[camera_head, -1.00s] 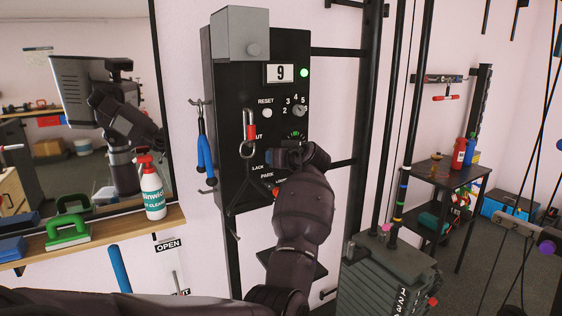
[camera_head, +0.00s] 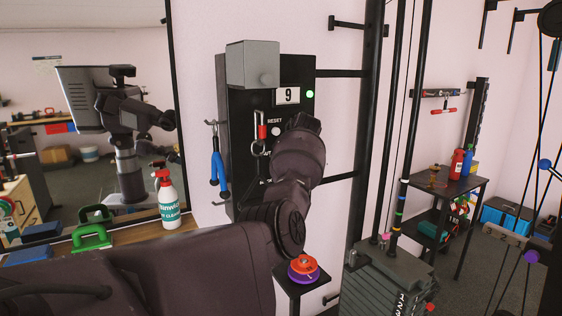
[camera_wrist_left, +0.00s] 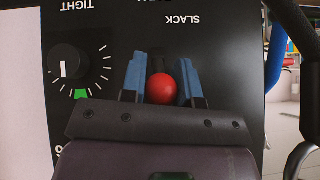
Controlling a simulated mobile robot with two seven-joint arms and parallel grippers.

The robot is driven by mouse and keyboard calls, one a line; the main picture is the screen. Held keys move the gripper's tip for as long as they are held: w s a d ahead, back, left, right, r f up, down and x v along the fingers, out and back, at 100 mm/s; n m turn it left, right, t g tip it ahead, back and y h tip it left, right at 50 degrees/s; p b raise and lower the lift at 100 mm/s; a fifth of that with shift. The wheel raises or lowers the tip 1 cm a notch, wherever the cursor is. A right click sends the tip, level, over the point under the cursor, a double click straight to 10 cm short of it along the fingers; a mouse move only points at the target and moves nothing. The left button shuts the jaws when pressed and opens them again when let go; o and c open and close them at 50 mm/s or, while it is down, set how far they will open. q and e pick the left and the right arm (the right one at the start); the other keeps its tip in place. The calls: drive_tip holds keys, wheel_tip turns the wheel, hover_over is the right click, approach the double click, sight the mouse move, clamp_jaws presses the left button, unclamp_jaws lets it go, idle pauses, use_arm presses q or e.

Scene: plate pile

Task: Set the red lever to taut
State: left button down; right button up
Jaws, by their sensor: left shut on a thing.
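The panel shows upside down in this view. No "taut" label is readable now. My right gripper is in neither view.
A dial (camera_wrist_left: 68,62) with a green mark is beside the fingers. A spray bottle (camera_head: 168,200) stands on the ledge.

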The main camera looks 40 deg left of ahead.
use_arm(q)
drive_tip(key=shift+a+r+h+p, duration=0.2)
drive_tip(key=shift+r+h+p, duration=0.15)
drive_tip(key=shift+h, duration=0.15)
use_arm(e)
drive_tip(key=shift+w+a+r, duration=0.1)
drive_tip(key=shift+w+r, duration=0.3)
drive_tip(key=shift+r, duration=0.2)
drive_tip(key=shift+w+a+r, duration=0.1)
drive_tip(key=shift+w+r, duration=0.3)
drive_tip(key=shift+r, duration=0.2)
use_arm(q)
drive_tip(key=c, duration=1.2)
unclamp_jaws()
drive_tip(key=o, duration=0.3)
drive_tip(key=shift+a, duration=0.1)
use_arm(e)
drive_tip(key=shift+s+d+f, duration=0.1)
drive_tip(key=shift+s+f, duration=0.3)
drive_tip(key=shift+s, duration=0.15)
use_arm(q)
drive_tip(key=v, duration=1)
drive_tip(key=shift+w+r+p, duration=0.2)
drive_tip(key=shift+r+p, duration=0.15)
drive_tip(key=shift+r, duration=0.05)
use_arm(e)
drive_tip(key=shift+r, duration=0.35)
